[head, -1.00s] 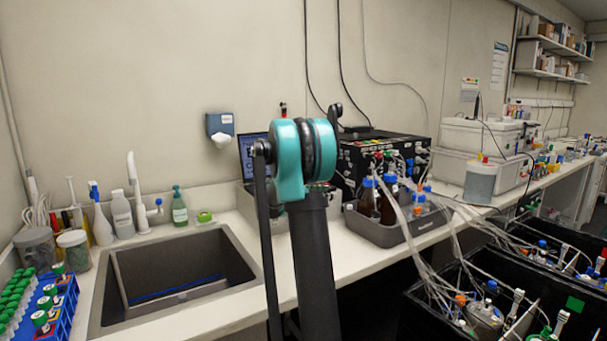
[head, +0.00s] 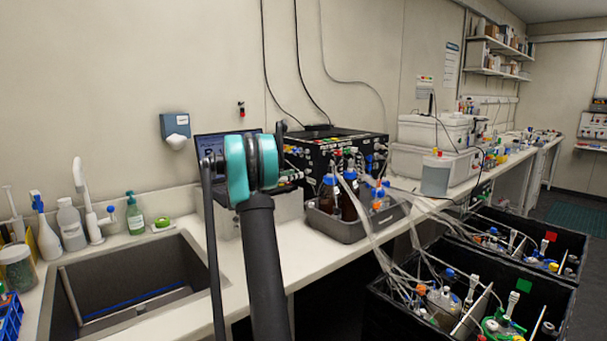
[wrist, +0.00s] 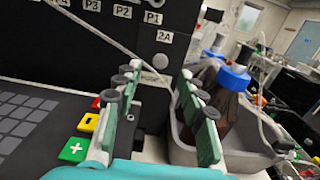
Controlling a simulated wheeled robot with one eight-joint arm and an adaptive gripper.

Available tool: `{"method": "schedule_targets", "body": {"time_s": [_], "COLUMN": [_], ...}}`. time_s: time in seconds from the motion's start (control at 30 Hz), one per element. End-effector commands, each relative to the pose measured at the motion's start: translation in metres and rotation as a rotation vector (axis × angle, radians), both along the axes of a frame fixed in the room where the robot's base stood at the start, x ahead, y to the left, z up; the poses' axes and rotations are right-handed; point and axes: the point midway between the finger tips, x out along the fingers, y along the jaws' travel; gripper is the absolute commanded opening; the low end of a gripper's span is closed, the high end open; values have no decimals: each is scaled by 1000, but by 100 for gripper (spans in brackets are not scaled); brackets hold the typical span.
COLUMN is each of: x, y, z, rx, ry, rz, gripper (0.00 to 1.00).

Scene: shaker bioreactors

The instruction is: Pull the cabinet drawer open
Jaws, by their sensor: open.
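I cannot make out a cabinet drawer or its handle in either view. My gripper (wrist: 161,70) shows in the wrist view with its two green-grey fingers apart and nothing between them. It is above the bench, in front of a black control box (wrist: 100,22) labelled P1, P2, P3 and 2A. A brown bottle with a blue cap (wrist: 233,78) is right of the fingers in a grey tray. In the head view my arm stands in front of the bench and the gripper is hidden behind it.
The head view shows the black control box (head: 335,152), a grey bottle tray (head: 352,231) and a sink (head: 130,285). Black open boxes (head: 470,300) with tubing and vessels stand at the right. The floor (head: 575,190) is clear at the far right.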

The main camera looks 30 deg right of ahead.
Motion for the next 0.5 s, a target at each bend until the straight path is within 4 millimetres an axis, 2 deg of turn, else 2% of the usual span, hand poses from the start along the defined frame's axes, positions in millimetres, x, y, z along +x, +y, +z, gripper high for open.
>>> {"method": "schedule_targets", "body": {"time_s": [0.03,0.2,0.5], "x": [0,2,4], "y": [-11,-38,-58], "z": [0,0,0], "rx": [0,0,0], "ry": [0,0,0], "rz": [-2,-2,0], "gripper": [40,40,40]}}
